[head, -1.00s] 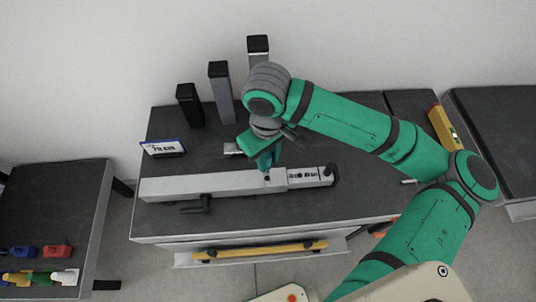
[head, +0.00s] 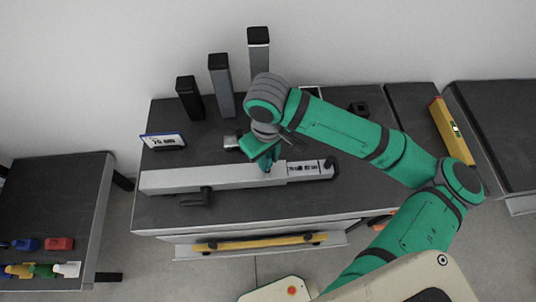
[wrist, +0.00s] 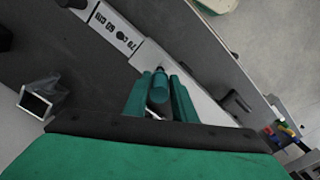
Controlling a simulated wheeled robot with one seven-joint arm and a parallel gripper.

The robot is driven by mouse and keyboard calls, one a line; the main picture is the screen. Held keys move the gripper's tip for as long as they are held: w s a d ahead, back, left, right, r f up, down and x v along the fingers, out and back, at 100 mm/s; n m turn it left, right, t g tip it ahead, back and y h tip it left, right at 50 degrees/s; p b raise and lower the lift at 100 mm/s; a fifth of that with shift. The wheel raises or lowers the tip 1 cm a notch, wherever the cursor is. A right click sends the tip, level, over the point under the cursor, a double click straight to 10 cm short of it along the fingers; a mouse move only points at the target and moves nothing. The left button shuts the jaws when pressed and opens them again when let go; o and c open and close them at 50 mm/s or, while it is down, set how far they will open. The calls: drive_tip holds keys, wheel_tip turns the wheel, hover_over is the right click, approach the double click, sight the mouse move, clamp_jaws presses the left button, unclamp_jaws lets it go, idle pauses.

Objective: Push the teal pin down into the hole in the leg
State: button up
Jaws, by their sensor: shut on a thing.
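The leg (head: 220,177) is a long pale grey bar lying across the dark workbench, with a narrower marked section (head: 310,169) at its right end. It also shows in the wrist view (wrist: 205,98), running diagonally. My gripper (head: 267,168) is over the leg, just left of the narrower section. In the wrist view my gripper (wrist: 160,95) is shut on the teal pin (wrist: 158,90), which sits between its two teal fingers. The pin has a dark end toward the leg. The hole is hidden, and I cannot tell whether the pin is in it.
A dark clamp handle (head: 197,198) sticks out at the leg's front. Several upright posts (head: 221,85) and a small display (head: 164,142) stand behind. An open-ended grey tube (wrist: 38,103) lies near my gripper. A yellow level (head: 447,128) lies to the right.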

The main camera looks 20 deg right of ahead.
drive_tip(key=shift+f, duration=2.05)
drive_tip(key=shift+f, duration=0.1)
drive_tip(key=o, duration=1.2)
drive_tip(key=shift+c, duration=0.2)
wheel_tip(320, 180, up, 11)
drive_tip(key=shift+f, duration=0.1)
